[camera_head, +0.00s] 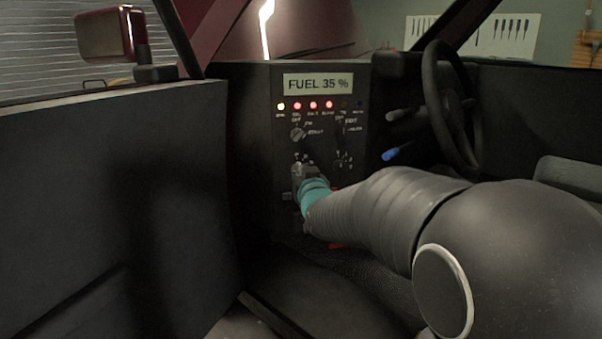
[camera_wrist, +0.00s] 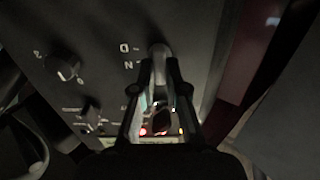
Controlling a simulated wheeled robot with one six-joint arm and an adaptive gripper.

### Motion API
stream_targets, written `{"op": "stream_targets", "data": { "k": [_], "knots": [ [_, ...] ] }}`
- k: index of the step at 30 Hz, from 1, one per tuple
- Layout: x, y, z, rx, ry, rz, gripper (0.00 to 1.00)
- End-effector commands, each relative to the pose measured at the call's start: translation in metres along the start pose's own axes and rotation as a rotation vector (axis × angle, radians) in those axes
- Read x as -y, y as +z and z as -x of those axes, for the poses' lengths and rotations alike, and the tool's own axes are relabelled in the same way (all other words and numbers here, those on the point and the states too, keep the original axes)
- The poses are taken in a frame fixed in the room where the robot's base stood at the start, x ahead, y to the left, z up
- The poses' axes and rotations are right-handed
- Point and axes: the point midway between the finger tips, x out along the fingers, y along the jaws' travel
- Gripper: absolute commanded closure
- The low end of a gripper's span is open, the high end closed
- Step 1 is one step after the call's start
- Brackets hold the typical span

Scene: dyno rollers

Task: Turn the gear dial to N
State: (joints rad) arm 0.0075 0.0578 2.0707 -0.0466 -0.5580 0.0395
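The gear dial (camera_wrist: 158,49) is a pale rounded knob on the dark panel in the wrist view. The letters D (camera_wrist: 124,47) and N (camera_wrist: 129,65) stand beside it to the left. My gripper (camera_wrist: 160,68) has its two fingers drawn close together at the tips, with the dial between them. In the head view my gripper (camera_head: 308,175) is at the lower part of the panel. It hides most of the dial there. Which letter the dial points to cannot be made out.
The dash panel (camera_head: 286,235) carries a display (camera_head: 318,84) reading FUEL 35 %, several lit red lamps and another knob (camera_head: 297,134). Two more knobs show in the wrist view (camera_wrist: 62,66). The steering wheel (camera_head: 440,105) and a blue-tipped lever (camera_head: 391,154) are right; the door (camera_head: 110,200) is left.

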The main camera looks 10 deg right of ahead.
Motion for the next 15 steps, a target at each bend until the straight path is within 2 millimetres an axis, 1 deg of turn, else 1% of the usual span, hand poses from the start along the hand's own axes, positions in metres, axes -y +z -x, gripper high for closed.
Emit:
{"op": "stream_targets", "data": {
  "k": [8, 15],
  "knots": [
    [-0.0002, 0.0011, 0.0001, -0.001, 0.000, -0.026, 1.00],
    [-0.0008, 0.0030, -0.0001, -0.003, -0.001, -0.145, 1.00]
  ]
}}
